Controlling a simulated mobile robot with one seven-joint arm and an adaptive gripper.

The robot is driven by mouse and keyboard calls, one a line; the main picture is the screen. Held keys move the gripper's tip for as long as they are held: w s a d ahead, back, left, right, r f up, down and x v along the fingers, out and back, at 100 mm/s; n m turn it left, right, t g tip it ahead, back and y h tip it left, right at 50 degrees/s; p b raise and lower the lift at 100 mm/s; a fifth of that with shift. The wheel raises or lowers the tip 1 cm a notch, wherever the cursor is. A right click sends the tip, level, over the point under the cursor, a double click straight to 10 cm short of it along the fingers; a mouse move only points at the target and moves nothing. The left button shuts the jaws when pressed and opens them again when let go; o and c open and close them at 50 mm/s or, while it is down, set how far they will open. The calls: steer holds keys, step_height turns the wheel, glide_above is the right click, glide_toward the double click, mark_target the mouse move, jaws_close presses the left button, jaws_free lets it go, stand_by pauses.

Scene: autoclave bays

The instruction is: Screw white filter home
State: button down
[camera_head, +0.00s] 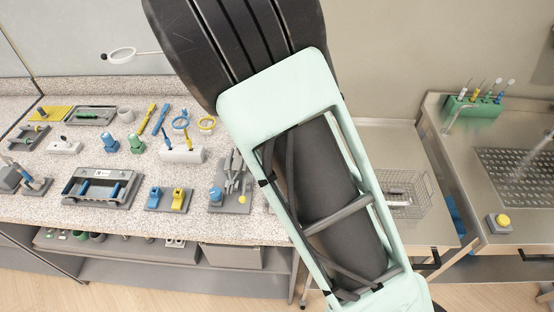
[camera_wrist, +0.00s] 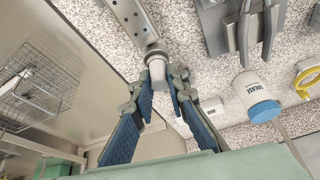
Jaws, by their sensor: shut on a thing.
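The white filter (camera_wrist: 158,72) is a short white cylinder in the wrist view. It is at the end of a grey metal plate with holes (camera_wrist: 128,18), against a round metal fitting (camera_wrist: 154,50). I cannot tell whether its thread is engaged or how far in it sits. My gripper (camera_wrist: 158,83) has its two blue-padded fingers on either side of the filter and is shut on it. In the head view my arm hides the gripper and the filter.
A white bottle with a blue cap (camera_wrist: 252,98) and a yellow ring (camera_wrist: 307,80) lie right of the gripper. A grey forked holder (camera_wrist: 240,28) stands above. A wire basket (camera_wrist: 38,85) is at left. The speckled bench (camera_head: 130,215) holds several tools and racks.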

steer(key=shift+m+h, duration=0.7)
steer(key=shift+m, duration=1)
steer(key=c, duration=2.1)
jaws_free()
steer(key=shift+f, duration=0.1)
